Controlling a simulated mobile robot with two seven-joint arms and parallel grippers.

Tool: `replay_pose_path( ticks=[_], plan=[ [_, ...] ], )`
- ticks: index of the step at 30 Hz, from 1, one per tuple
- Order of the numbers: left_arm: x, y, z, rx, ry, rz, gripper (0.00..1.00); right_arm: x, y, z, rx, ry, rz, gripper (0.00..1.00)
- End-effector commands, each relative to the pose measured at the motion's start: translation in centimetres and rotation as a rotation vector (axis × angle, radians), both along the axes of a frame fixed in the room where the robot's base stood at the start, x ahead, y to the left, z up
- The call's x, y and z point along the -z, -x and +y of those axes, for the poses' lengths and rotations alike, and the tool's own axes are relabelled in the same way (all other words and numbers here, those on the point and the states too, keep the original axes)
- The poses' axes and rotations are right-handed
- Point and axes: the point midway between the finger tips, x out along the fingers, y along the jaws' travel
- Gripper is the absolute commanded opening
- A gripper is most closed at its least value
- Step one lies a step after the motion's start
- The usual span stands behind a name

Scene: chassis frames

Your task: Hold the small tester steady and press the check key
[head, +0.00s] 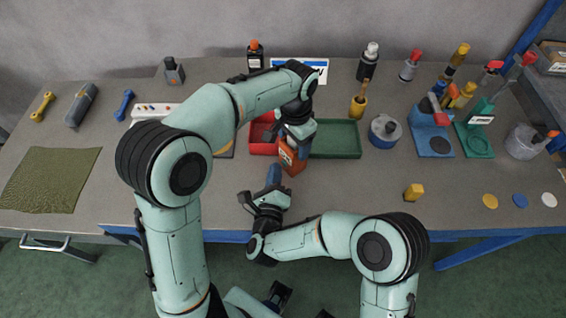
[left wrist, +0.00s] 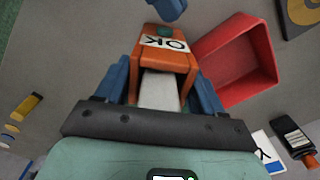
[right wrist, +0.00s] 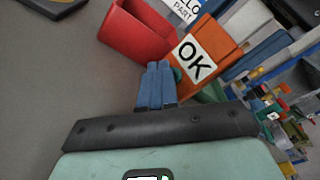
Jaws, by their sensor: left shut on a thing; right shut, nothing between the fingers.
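The small tester is an orange block (head: 290,161) with a white OK label. It shows in the left wrist view (left wrist: 164,60) and right wrist view (right wrist: 207,50). My left gripper (left wrist: 160,88) is shut on it, with blue fingers at its two sides, and holds it near the red bin. A teal check key (left wrist: 185,32) is on the face beside the label, partly hidden in the right wrist view. My right gripper (right wrist: 155,84) is shut and empty, its blue fingertips right by the key; I cannot tell if they touch. In the head view the right gripper (head: 274,172) is just front-left of the tester.
A red bin (right wrist: 136,32) and a green tray (head: 336,139) lie behind the tester. A yellow block (head: 413,192) and coloured discs lie at the front right. A green mat (head: 48,180) lies at the left. The front middle of the bench is mostly clear.

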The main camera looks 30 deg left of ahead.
Motion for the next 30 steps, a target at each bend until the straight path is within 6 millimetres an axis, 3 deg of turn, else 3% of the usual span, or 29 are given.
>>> replay_pose_path(
  ticks=[30],
  plan=[
    [-0.04, -0.02, -0.02, 0.000, 0.000, -0.001, 0.31, -0.02, -0.91, -0.31, 0.001, 0.000, -0.001, 0.00]
  ],
)
